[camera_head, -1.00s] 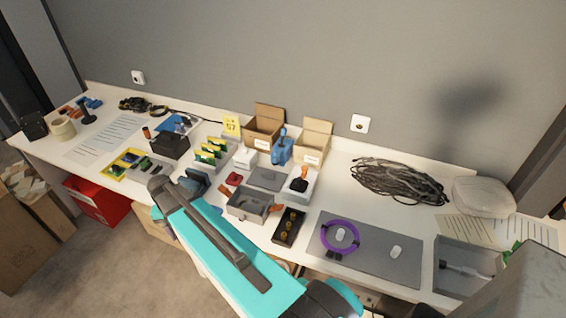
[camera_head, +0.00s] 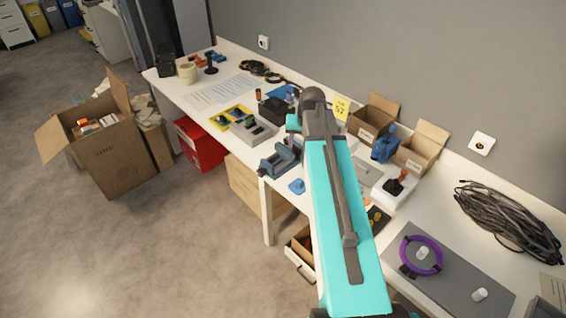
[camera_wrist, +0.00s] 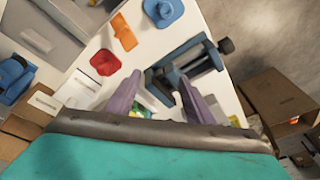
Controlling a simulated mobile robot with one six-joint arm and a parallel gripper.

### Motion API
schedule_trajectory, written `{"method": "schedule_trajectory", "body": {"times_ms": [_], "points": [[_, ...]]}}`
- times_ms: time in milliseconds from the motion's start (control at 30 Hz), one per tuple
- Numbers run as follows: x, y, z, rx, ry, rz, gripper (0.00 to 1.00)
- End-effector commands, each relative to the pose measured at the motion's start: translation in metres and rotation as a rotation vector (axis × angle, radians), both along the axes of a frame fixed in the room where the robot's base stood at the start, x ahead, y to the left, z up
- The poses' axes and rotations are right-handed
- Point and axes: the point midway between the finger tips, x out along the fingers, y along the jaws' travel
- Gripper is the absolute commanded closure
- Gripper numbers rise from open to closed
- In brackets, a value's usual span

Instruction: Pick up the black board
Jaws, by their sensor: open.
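I cannot pick out the black board for certain. In the head view, small dark flat pieces lie in a grey tray (camera_head: 262,136), beside a yellow tray (camera_head: 222,121) with green and dark pieces. In the wrist view, my gripper (camera_wrist: 159,80) is open, its two purple-grey fingers apart with nothing held. The blue vise (camera_wrist: 200,60) is just beyond the right finger; it also shows in the head view (camera_head: 282,158). Green and yellow pieces show partly between and beside the fingers. My arm hides part of the bench in the head view.
A blue piece (camera_wrist: 163,11), an orange piece (camera_wrist: 123,32) and a red piece (camera_wrist: 104,62) lie on the white bench. Small open cartons (camera_head: 372,117) stand along the wall. A large open carton (camera_head: 108,150) and a red box (camera_head: 199,146) are on the floor.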

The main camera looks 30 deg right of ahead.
Motion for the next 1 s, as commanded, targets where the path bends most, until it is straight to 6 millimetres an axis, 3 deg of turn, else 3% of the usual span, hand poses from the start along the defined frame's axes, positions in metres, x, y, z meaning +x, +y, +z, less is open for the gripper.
{"method": "schedule_trajectory", "body": {"times_ms": [100, 333, 700, 800, 1000], "points": [[-0.006, -0.031, 0.01, -0.046, -0.04, 0.08, 0.52], [-0.015, -0.066, 0.028, -0.114, -0.081, 0.195, 0.52], [-0.017, -0.072, 0.034, -0.129, -0.087, 0.218, 0.52], [-0.017, -0.072, 0.033, -0.129, -0.087, 0.217, 0.68], [-0.016, -0.07, 0.033, -0.129, -0.087, 0.22, 0.69]]}}
